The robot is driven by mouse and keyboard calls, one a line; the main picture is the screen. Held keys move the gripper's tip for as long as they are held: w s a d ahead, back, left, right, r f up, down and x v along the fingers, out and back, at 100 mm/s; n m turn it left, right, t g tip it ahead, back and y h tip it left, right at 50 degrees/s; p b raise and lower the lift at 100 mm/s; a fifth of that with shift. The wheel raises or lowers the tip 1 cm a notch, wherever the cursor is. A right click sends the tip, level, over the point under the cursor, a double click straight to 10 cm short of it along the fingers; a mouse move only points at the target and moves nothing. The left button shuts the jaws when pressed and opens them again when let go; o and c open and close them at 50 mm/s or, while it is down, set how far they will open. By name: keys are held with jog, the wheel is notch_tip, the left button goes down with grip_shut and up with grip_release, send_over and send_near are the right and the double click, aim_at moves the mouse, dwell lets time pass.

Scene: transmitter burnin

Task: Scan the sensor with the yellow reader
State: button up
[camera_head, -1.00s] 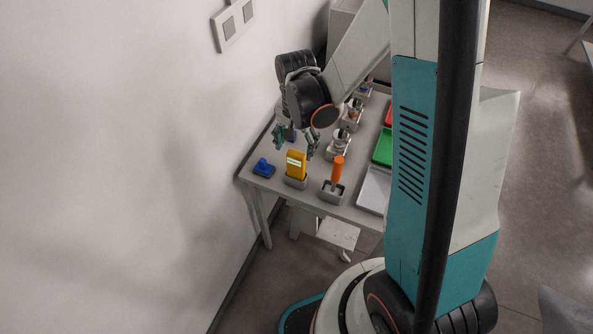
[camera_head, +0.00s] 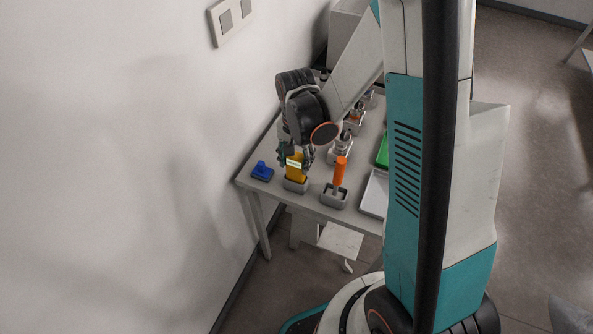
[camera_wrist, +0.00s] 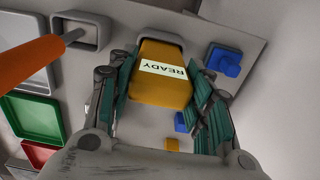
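The yellow reader (camera_head: 295,172) stands upright in a grey holder (camera_head: 295,186) near the table's front edge. In the wrist view the reader (camera_wrist: 162,88) shows a white label saying READY. My gripper (camera_head: 296,160) is over it, with one finger on each side. In the wrist view my gripper's fingers (camera_wrist: 163,72) lie close against both sides of the reader, which is still in its holder. Metal fixtures with small parts (camera_head: 341,150) stand in a row behind; I cannot tell which thing is the sensor.
An orange-handled tool (camera_head: 339,172) stands in a grey holder to the reader's right. A blue object (camera_head: 262,170) is to its left. A pale tray (camera_head: 375,194) and a green tray (camera_wrist: 36,117) lie farther right. The wall is close on the left.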

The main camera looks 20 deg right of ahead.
jog(key=shift+c, duration=0.6)
jog(key=shift+r, duration=0.1)
jog(key=shift+r+p, duration=2.6)
jog(key=shift+r, duration=1.3)
